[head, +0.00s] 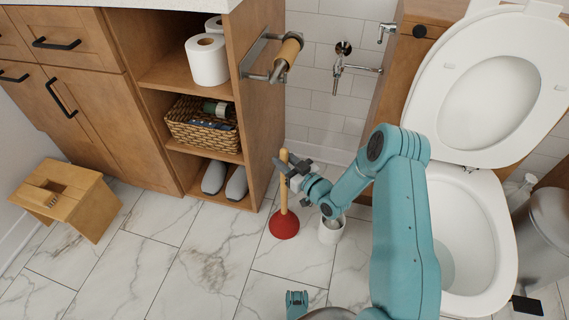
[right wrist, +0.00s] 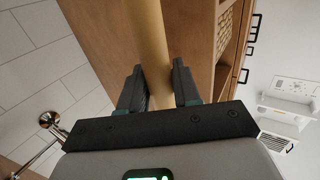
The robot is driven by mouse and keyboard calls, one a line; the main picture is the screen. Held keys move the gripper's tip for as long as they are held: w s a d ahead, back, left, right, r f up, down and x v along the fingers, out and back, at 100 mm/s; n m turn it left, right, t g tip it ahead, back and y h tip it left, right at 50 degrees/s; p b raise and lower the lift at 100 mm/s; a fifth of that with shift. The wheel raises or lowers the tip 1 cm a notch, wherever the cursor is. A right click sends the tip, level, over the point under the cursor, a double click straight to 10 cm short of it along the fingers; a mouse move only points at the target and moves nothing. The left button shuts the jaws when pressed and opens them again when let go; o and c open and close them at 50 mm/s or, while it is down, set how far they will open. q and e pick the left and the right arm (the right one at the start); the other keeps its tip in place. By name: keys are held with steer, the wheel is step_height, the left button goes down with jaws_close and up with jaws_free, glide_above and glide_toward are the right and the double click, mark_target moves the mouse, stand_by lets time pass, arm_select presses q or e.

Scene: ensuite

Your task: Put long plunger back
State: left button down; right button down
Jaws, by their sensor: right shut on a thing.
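The long plunger has a pale wooden handle and a red rubber cup (head: 284,225). It is upright, close to the cabinet's right side, with its cup at or just above the floor; I cannot tell if it touches. My right gripper (head: 286,171) is shut on the upper part of the handle. In the right wrist view the handle (right wrist: 152,40) runs between the two dark fingers of the right gripper (right wrist: 158,88).
A white cylindrical holder (head: 331,233) stands on the floor right of the plunger, partly behind my arm. The toilet (head: 470,215) is at right with its lid up. A wooden cabinet (head: 272,110) stands behind at left, and a stool (head: 72,198) far left. The marble floor between is clear.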

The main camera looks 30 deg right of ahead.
steer(key=shift+r, duration=0.15)
steer(key=shift+f, duration=0.2)
steer(key=c, duration=0.8)
jaws_free()
